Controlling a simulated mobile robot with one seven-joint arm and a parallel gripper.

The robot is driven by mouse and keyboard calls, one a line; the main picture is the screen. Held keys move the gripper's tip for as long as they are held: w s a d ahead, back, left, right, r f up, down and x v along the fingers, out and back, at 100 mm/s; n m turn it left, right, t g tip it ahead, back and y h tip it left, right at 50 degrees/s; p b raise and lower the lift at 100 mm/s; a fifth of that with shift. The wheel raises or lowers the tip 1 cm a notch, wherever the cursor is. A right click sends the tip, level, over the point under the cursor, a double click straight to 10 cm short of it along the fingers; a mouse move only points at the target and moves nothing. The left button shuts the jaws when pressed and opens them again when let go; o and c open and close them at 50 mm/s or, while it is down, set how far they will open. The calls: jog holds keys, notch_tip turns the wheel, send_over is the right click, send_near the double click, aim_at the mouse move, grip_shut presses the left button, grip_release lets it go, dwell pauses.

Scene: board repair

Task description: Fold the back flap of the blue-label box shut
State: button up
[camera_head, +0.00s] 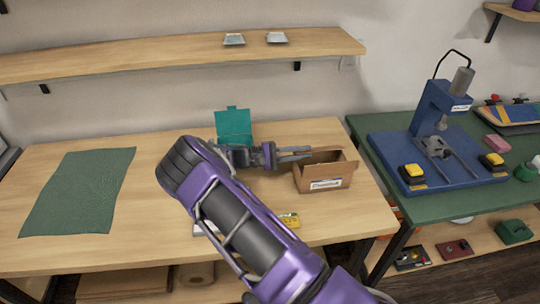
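The brown cardboard box (312,186) stands on the right part of the wooden table. Its front carries a small white label with dark bluish print (326,184). The top is open at least in part, with flaps raised at the left and right sides. The back flap (328,156) seems to stand up at the rear edge, but it is small and partly hidden by my fingers. My gripper (308,153) points right at the box's back left corner. Its two grey fingers look apart with nothing visible between them. I cannot tell whether they touch the cardboard.
A teal open container (233,125) stands behind my wrist. A green mat (80,190) lies at the left. A small yellow item (289,220) lies near the table's front. A green bench (385,150) with a blue press (437,125) adjoins at right. A shelf (150,60) hangs above.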

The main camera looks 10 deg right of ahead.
jog(key=a+b, duration=0.1)
jog(key=a, duration=1.2)
jog(key=shift+d+r, duration=0.1)
jog(key=shift+d, duration=0.15)
grip_shut()
jog(key=s+d+r+m+g+y+p, duration=0.1)
jog(key=d+r+m+y, duration=0.15)
jog(key=d+y, duration=0.4)
jog(key=s+d+r+m+g+y+p, duration=0.1)
jog(key=d+r+y, duration=0.2)
jog(key=d+y, duration=0.4)
jog(key=d+r+m+t+y, duration=0.2)
jog(key=d+r+t+y, duration=0.3)
jog(key=r, duration=0.6)
send_over(320, 149)
jog(key=shift+h, duration=0.25)
jog(key=x, duration=0.3)
jog(key=s+x, duration=0.1)
jog(key=x, duration=0.2)
jog(key=s+x, duration=0.1)
jog(key=x, duration=0.2)
jog(key=shift+w+a+f+b, duration=0.2)
jog(key=shift+f+b, duration=0.2)
jog(key=shift+f, duration=0.25)
jog(key=shift+s+f, duration=0.8)
jog(key=shift+f, duration=0.15)
jog(key=shift+s+f, duration=0.3)
jog(key=shift+f, duration=0.2)
